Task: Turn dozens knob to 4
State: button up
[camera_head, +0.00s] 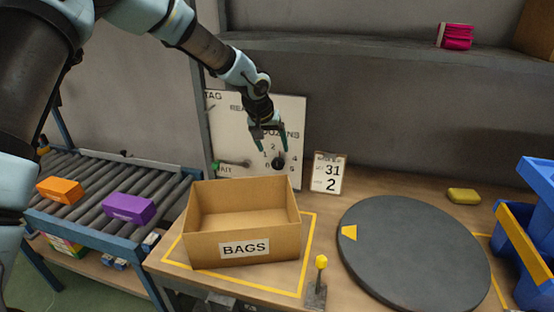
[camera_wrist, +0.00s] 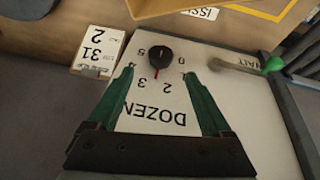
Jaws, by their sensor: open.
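The black dozens knob (camera_head: 278,162) sits on a white upright panel (camera_head: 232,128) behind the box. The exact setting is hard to read. My gripper (camera_head: 273,149) is in front of the panel, just above the knob. In the wrist view its two green fingers (camera_wrist: 160,76) are spread apart with nothing between them. I cannot tell whether they touch the panel.
A green-tipped lever (camera_wrist: 272,65) sits beside the knob on the panel. A card reading 31 and 2 (camera_head: 329,174) stands on the right. An open BAGS box (camera_head: 205,238) is in front. A grey turntable (camera_head: 415,255) and conveyor (camera_head: 80,190) flank it.

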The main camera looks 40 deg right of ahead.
aim_at(277, 160)
jog(key=p+x, duration=0.3)
jog(key=x, duration=0.5)
jog(key=shift+f, duration=0.25)
grip_shut()
dwell(0.4)
